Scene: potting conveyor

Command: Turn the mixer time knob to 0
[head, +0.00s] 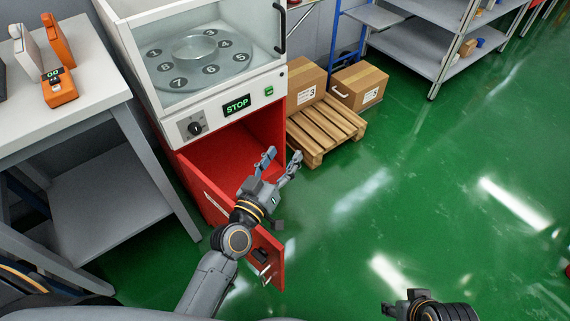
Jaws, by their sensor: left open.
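The mixer (152,108) is a white machine with a clear window over a round plate of numbered places. Its time knob (195,128) is a black dial on a grey plate at the left of the front panel. The marks are too small to read its setting. My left gripper (279,160) is open and empty, in front of the red cabinet, to the right of and below the knob, apart from it. Part of my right gripper (394,307) shows at the bottom edge, far from the mixer; its fingers are not clear.
A display (237,105) reads STOP, with a green button (269,91) beside it. The red cabinet door (222,205) stands open below. A grey table (88,82) with orange devices is at left. Boxes on a pallet (327,128) stand at right. Green floor is clear at right.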

